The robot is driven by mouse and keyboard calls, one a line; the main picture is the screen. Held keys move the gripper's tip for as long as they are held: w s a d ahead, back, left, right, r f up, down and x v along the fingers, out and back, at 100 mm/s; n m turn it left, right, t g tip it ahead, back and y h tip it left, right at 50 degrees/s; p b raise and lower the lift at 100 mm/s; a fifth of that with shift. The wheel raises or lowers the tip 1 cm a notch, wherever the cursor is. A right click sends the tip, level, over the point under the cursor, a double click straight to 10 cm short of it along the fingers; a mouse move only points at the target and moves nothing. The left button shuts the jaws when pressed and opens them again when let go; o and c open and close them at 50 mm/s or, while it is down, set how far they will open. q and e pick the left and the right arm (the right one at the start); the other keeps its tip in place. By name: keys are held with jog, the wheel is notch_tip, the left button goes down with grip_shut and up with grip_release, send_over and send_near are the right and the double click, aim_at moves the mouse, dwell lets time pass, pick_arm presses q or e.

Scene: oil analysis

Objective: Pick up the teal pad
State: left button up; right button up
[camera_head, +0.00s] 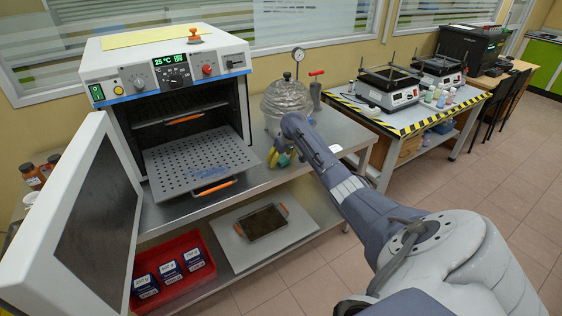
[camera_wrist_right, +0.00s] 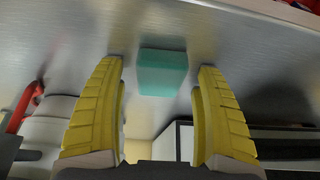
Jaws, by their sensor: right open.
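The teal pad (camera_wrist_right: 163,75) is a small block on a brushed metal surface in the right wrist view. My right gripper (camera_wrist_right: 160,64) is open, with one yellow finger on each side of the pad and a visible gap to both. In the head view my right gripper (camera_head: 277,157) is low over the metal bench, to the right of the oven tray. A small teal patch (camera_head: 284,160) shows beside its fingers there, mostly hidden by the arm. My left gripper is not in view.
An oven (camera_head: 170,65) stands open at the left, its perforated tray (camera_head: 200,165) pulled out. A glass dome vessel (camera_head: 286,97) with a gauge stands behind my gripper. A red bin (camera_head: 205,272) with blue boxes is on the lower shelf. A striped-edge table (camera_head: 405,125) is to the right.

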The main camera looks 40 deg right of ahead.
aim_at(281, 158)
jog(key=shift+c, duration=0.5)
jog(key=c, duration=1)
jog(key=shift+o, duration=0.2)
jog(key=shift+r, duration=0.15)
notch_tip(281, 158, up, 20)
jog(key=shift+o, duration=1.2)
jog(key=c, duration=0.3)
